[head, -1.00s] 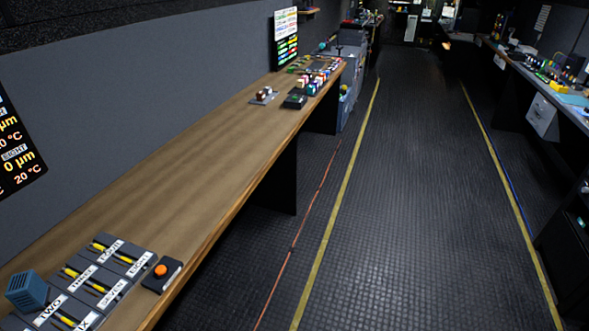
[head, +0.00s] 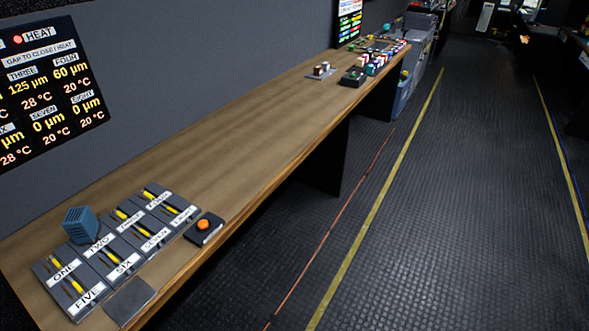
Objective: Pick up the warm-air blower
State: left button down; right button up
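A small blue box with a slatted face (head: 80,225), which looks like the warm-air blower, stands upright at the left end of the wooden bench (head: 215,130). It is at the back edge of a block of grey labelled panels (head: 125,250), by the one marked TWO, and hides part of that area. I cannot tell whether it rests on a panel or on the wood behind. Neither of my grippers is in view.
A black pad with an orange button (head: 204,226) and a flat grey plate (head: 130,302) lie near the bench's front edge. A wall display (head: 45,85) shows gaps and temperatures. Small devices (head: 375,62) crowd the far end. The bench middle and the floor aisle (head: 440,200) are clear.

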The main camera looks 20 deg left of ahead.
aim_at(83, 227)
jog(key=u, duration=1.55)
